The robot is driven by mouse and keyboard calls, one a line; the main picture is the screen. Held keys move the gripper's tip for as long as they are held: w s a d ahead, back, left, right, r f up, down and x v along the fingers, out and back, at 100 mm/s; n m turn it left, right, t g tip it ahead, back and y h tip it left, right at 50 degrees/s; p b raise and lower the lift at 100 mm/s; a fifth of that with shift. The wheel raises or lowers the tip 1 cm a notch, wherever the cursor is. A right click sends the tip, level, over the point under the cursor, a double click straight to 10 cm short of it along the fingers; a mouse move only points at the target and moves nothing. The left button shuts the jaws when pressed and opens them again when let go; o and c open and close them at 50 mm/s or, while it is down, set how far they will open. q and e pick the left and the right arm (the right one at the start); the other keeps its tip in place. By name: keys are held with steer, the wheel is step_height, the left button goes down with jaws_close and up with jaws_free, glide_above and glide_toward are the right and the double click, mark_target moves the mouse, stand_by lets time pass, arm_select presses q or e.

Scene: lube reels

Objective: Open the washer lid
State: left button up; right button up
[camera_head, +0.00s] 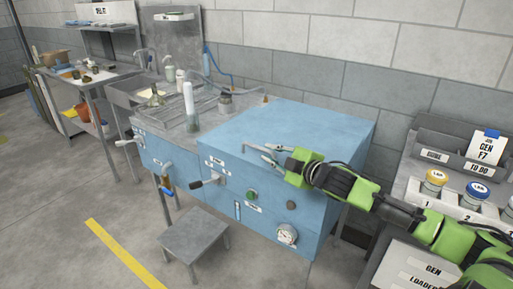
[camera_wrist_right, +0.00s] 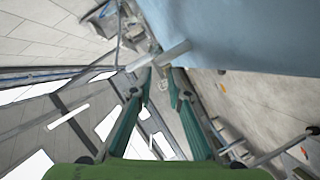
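The washer (camera_head: 225,150) is a blue box cabinet in the middle of the head view, and its flat blue lid (camera_head: 300,128) lies closed on top. My right gripper (camera_head: 254,152) is at the lid's front edge, coming in from the right. Its two fingers are apart. In the right wrist view, the fingertips (camera_wrist_right: 162,76) point at a pale grey bar (camera_wrist_right: 160,56) beside the blue surface (camera_wrist_right: 235,30). The bar lies just beyond or between the tips; I cannot tell whether they touch it. My left gripper is not in view.
A black-knobbed lever (camera_head: 204,182), a green button (camera_head: 251,194) and a gauge (camera_head: 287,234) are on the washer's front. A grey stool (camera_head: 194,236) stands before it. A sink counter (camera_head: 165,112) with bottles adjoins on the left. A tray with jars (camera_head: 455,205) is at right.

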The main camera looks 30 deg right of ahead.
mark_target(260, 148)
steer(key=p+x, duration=0.1)
steer(key=x, duration=0.6)
steer(key=shift+w+d, duration=0.1)
steer(key=shift+w+f, duration=0.2)
steer(key=shift+w, duration=0.25)
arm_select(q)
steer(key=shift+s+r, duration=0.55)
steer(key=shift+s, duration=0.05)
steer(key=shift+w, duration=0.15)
arm_select(e)
jaws_close()
